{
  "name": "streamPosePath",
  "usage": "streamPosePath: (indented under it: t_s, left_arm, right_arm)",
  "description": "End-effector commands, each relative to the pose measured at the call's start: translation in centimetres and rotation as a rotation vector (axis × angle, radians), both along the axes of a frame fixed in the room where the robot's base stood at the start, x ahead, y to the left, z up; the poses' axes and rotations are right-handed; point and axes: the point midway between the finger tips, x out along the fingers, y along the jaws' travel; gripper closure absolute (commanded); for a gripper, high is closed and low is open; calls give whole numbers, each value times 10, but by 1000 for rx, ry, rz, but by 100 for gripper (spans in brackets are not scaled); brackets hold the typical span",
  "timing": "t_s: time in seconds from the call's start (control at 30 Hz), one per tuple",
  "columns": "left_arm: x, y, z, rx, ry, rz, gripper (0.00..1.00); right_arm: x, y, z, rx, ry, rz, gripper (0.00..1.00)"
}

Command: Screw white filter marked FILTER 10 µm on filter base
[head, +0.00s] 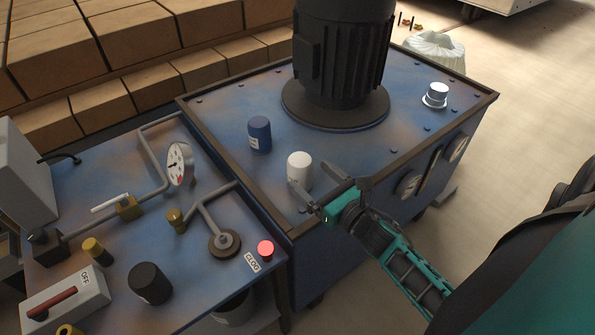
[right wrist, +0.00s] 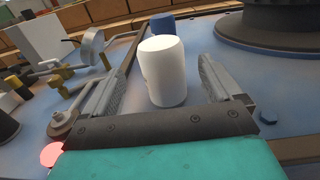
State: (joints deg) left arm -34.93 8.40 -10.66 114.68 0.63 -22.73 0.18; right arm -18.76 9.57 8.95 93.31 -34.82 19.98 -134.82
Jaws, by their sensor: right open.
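The white filter (head: 299,168) stands upright on the blue top of the tank cabinet, near its front left corner. Its marking is too small to read. My right gripper (head: 306,175) is open at the filter, with a finger on either side. In the right wrist view the filter (right wrist: 163,72) stands between the two open fingers (right wrist: 155,78), with gaps on both sides. A round dark fitting (head: 224,242) at the end of a bent pipe on the left bench looks like the filter base. My left gripper is not in view.
A blue canister (head: 260,134) stands behind the filter, and a large black motor (head: 342,55) farther back. A black canister (head: 150,283), a gauge (head: 180,164), pipes and a red lamp (head: 265,248) crowd the left bench. A raised rim (head: 235,175) edges the cabinet top.

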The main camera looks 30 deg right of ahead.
Motion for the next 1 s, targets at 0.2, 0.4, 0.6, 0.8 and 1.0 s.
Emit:
streamPosePath:
  t_s: [0.2, 0.4, 0.6, 0.8, 1.0]
  left_arm:
    - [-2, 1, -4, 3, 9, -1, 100]
    - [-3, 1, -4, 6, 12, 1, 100]
    - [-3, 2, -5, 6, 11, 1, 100]
    - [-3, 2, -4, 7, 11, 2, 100]
    - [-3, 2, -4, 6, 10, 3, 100]
  right_arm:
    - [20, 2, 0, 0, 1, 0, 8]
    - [44, 3, 7, 1, -1, 0, 8]
    - [68, 5, 6, 2, 1, -1, 8]
    - [72, 5, 6, 1, 2, -1, 8]
    - [72, 5, 6, 2, 2, -1, 18]
